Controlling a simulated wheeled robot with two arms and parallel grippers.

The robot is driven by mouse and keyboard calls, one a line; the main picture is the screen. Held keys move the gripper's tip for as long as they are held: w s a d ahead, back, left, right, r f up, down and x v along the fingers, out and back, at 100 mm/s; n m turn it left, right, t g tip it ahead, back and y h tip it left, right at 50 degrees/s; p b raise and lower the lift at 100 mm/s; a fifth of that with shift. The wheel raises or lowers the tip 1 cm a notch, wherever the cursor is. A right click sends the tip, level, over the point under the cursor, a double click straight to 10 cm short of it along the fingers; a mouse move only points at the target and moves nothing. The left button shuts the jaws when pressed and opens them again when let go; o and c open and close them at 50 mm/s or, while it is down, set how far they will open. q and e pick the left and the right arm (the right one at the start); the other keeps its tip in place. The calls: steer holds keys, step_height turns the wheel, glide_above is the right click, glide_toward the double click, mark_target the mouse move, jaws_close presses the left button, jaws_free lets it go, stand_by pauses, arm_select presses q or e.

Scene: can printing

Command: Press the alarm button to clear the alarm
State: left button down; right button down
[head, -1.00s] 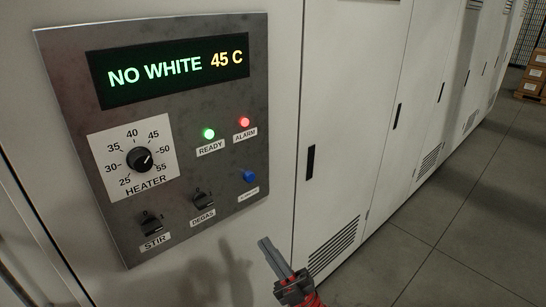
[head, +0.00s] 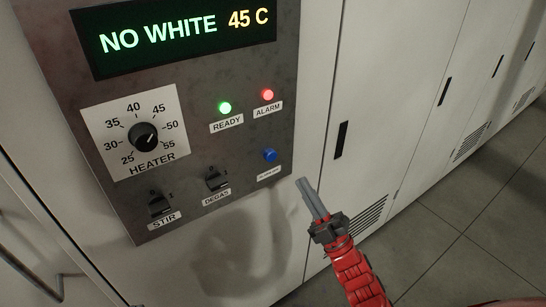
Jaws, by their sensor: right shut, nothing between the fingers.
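The control panel (head: 190,75) is a dark metal plate on a white cabinet. A blue push button (head: 270,155) sits at its lower right, with a small label below that is too small to read. The red light marked ALARM (head: 267,95) and the green light marked READY (head: 224,108) are above the button, both lit. My right gripper (head: 301,182) is shut and empty, its fingertips a little below and to the right of the blue button, apart from it. My left gripper is not in view.
The display (head: 180,32) reads NO WHITE 45 C. The heater knob (head: 143,136), STIR switch (head: 159,204) and DEGAS switch (head: 217,179) share the panel. More white cabinets (head: 400,90) stand to the right. The grey floor (head: 470,220) is clear.

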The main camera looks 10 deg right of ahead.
mark_target(269, 155)
steer(key=w+a+b, duration=0.3)
steer(key=w, duration=0.4)
steer(key=shift+w, duration=0.3)
stand_by(1.8)
steer(key=shift+w+b, duration=0.45)
steer(key=shift+b, duration=0.25)
